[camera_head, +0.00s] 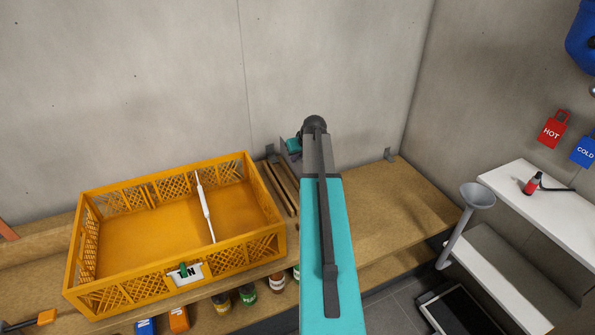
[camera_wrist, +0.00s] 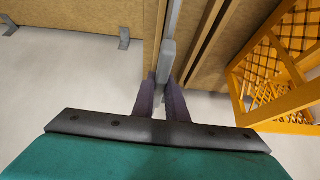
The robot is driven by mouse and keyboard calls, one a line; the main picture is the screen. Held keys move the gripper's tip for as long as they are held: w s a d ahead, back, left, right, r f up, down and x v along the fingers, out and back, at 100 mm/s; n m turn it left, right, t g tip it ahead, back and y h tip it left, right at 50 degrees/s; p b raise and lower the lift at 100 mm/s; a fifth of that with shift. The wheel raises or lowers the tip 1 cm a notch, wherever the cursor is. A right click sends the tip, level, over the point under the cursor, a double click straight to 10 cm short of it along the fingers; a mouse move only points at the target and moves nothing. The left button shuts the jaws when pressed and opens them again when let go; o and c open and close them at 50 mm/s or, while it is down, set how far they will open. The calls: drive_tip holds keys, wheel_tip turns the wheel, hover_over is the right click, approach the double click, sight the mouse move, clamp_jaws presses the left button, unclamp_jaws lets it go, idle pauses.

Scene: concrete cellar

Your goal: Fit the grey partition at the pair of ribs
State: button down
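The orange crate (camera_head: 118,285) stands on the wooden bench, left of my arm. A white partition (camera_head: 207,212) stands across its inside, right of the middle. In the wrist view, the grey partition (camera_wrist: 168,58) shows as a narrow upright tab and edge between wooden slats. My gripper (camera_wrist: 161,80) has its dark fingers close together, one on each side of that tab, and looks shut on it. In the head view my arm hides the fingertips and most of the grey partition. I cannot make out a pair of ribs clearly on the crate walls.
Wooden slats (camera_head: 281,187) stand between the crate and my arm; the crate (camera_wrist: 262,72) shows at right in the wrist view. Several jars (camera_head: 249,294) stand below its front. The bench right of my arm is clear. A grey funnel (camera_head: 477,196) stands further right.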

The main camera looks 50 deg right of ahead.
drive_tip(key=shift+r, duration=0.1)
idle(0.4)
drive_tip(key=shift+r+b, duration=1.05)
drive_tip(key=shift+r, duration=3.9)
